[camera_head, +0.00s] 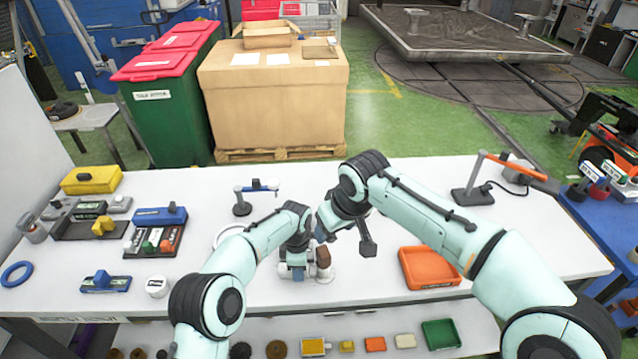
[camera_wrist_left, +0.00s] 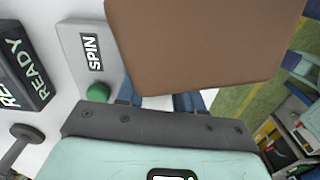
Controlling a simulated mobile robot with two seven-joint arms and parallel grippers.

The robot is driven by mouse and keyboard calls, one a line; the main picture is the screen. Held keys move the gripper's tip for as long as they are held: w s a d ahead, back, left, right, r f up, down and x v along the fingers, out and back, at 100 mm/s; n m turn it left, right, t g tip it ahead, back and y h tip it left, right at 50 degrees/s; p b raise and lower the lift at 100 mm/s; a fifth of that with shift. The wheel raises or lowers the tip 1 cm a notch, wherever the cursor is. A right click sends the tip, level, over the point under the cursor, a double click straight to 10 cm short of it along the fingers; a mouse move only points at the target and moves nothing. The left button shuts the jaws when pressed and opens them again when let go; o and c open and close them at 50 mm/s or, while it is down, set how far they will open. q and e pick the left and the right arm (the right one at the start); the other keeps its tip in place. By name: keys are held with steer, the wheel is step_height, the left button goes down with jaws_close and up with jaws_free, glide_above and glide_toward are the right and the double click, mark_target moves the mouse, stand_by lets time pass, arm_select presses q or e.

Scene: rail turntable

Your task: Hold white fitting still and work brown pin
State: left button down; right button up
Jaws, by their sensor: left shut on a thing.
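The white fitting (camera_head: 324,275) stands on the white table near its front middle. The brown pin (camera_head: 323,257) sits upright at its top right. In the left wrist view the brown pin (camera_wrist_left: 200,45) is large and close, hiding most of what lies beyond my fingers. My left gripper (camera_head: 298,271) is at the fitting's left side, its blue fingers shut on it; they also show in the left wrist view (camera_wrist_left: 160,102) below the pin. My right gripper (camera_head: 322,228) is above and behind the fitting, apart from the pin; its fingertips are too hidden to tell their state.
An orange tray (camera_head: 428,285) lies to the right of the fitting. A white ring (camera_head: 222,233) is partly behind my left arm. A small black-based stand (camera_head: 242,207) is at the back. Labelled boxes and blocks crowd the table's left. The left wrist view shows a SPIN plate (camera_wrist_left: 72,50) with a green button.

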arm_select(q)
steer(key=c, duration=0.6)
jaws_free()
steer(key=shift+c, duration=0.2)
steer(key=shift+r, duration=0.1)
steer(key=shift+w+r, duration=0.1)
